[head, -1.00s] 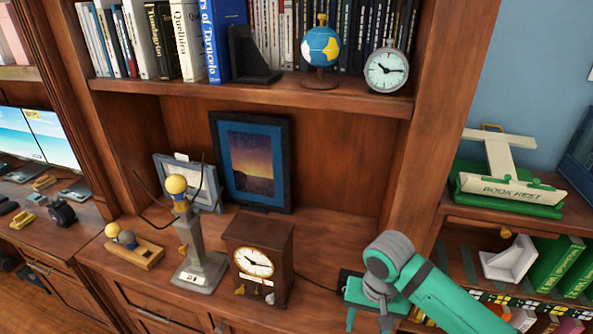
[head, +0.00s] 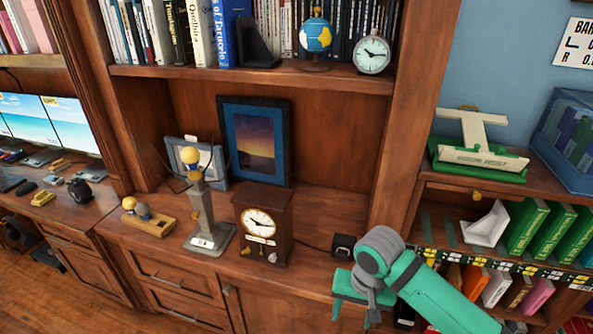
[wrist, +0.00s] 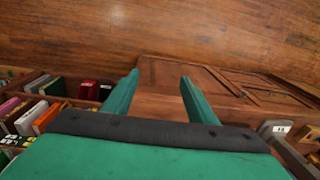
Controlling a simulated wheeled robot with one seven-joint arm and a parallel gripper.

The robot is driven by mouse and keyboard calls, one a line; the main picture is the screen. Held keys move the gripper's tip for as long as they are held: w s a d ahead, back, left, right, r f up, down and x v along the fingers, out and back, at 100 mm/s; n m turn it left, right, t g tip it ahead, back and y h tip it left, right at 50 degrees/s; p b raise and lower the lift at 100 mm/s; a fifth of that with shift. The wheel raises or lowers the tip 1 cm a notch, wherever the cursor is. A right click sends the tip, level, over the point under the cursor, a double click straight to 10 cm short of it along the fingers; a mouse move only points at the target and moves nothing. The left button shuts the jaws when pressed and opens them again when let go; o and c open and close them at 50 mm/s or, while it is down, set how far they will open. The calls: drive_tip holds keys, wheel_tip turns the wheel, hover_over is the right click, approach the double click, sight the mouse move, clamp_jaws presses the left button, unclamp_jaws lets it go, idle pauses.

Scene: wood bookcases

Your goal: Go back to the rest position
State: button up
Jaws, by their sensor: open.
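My gripper (head: 353,316) is green and hangs at the lower right of the head view, in front of the cabinet front below the shelf top. Its fingers point down. In the wrist view its two green fingers (wrist: 159,80) stand apart with nothing between them. Beyond them are the wood floor (wrist: 120,35) and the cabinet doors (wrist: 190,75). My green arm runs from the gripper to the lower right and hides part of the lower bookcase.
The shelf top holds a brown clock (head: 259,221), a grey stand with a yellow ball (head: 201,208), a wooden block (head: 148,221) and a small black box (head: 343,246). Open floor (head: 25,300) shows at lower left.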

drive_tip(key=w+a+r+t+y, duration=0.3)
drive_tip(key=a+r+t+y, duration=0.1)
drive_tip(key=a, duration=0.7)
drive_tip(key=w+a+r+t+y, duration=0.3)
drive_tip(key=w+a+r+t, duration=0.1)
drive_tip(key=a, duration=0.7)
drive_tip(key=w+a+r+t+y, duration=0.3)
drive_tip(key=a+r+t+y, duration=0.1)
drive_tip(key=a, duration=0.6)
drive_tip(key=s+d+f+m+t+h, duration=0.25)
drive_tip(key=s+d+f+h, duration=0.25)
drive_tip(key=s+f, duration=0.4)
drive_tip(key=s+d+f+m+t+h, duration=0.25)
drive_tip(key=s+d+f+h, duration=0.2)
drive_tip(key=s+f, duration=0.4)
drive_tip(key=s+d+n+g+h, duration=0.1)
drive_tip(key=s+d+n, duration=0.3)
drive_tip(key=s, duration=0.7)
drive_tip(key=s+d+f+n+g+h, duration=0.1)
drive_tip(key=s+d+n, duration=0.3)
drive_tip(key=s, duration=0.7)
drive_tip(key=shift+s+d+f, duration=0.25)
drive_tip(key=shift+d, duration=0.25)
